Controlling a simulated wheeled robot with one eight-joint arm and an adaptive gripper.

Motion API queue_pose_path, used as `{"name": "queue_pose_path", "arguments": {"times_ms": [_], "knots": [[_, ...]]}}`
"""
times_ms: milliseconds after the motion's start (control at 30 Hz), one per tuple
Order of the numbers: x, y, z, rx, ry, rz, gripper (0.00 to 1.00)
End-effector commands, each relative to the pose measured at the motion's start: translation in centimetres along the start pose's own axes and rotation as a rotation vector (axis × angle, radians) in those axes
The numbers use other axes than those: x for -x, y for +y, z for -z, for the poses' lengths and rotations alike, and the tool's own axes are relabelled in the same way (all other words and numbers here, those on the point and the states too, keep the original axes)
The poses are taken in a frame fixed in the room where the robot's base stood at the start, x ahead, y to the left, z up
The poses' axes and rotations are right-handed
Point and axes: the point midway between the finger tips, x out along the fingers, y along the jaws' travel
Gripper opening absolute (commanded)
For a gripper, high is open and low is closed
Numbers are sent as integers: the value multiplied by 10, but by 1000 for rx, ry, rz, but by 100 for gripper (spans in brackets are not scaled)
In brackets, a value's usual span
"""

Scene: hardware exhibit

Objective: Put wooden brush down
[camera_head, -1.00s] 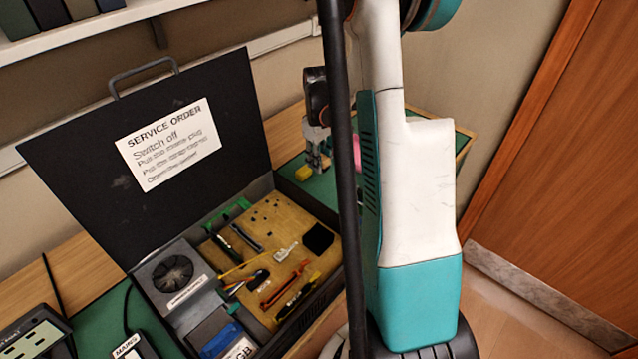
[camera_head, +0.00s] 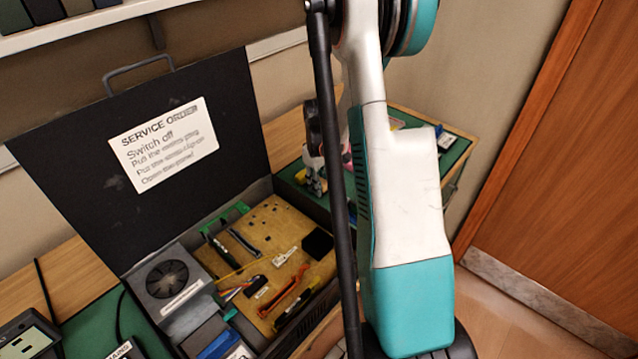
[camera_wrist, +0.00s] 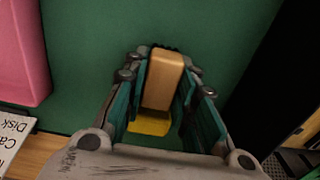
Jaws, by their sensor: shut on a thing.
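The wooden brush (camera_wrist: 163,80) is a tan block with dark bristles at its far end in the wrist view. My gripper (camera_wrist: 162,72) is shut on it, with a finger on each side. The brush is over the green mat (camera_wrist: 235,50); I cannot tell whether it touches the mat. In the head view my gripper (camera_head: 315,175) is low over the mat behind the open case, and the brush is hard to make out there.
A yellow item (camera_wrist: 150,126) lies close beneath the gripper. A pink block (camera_wrist: 20,55) and a white card (camera_wrist: 12,135) are at left. The open black case (camera_head: 262,190) with tools stands beside the mat. Bare mat surrounds the brush's far end.

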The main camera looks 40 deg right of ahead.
Motion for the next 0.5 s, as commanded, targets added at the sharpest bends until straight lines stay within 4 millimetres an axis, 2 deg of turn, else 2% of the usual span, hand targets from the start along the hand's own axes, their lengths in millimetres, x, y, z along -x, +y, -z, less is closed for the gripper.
{"name": "queue_pose_path", "arguments": {"times_ms": [67,100,167,500], "knots": [[-4,0,0,0,0,0,0],[-3,0,0,0,0,0,30],[-3,0,0,0,0,0,43],[-2,0,0,0,0,0,45]]}}
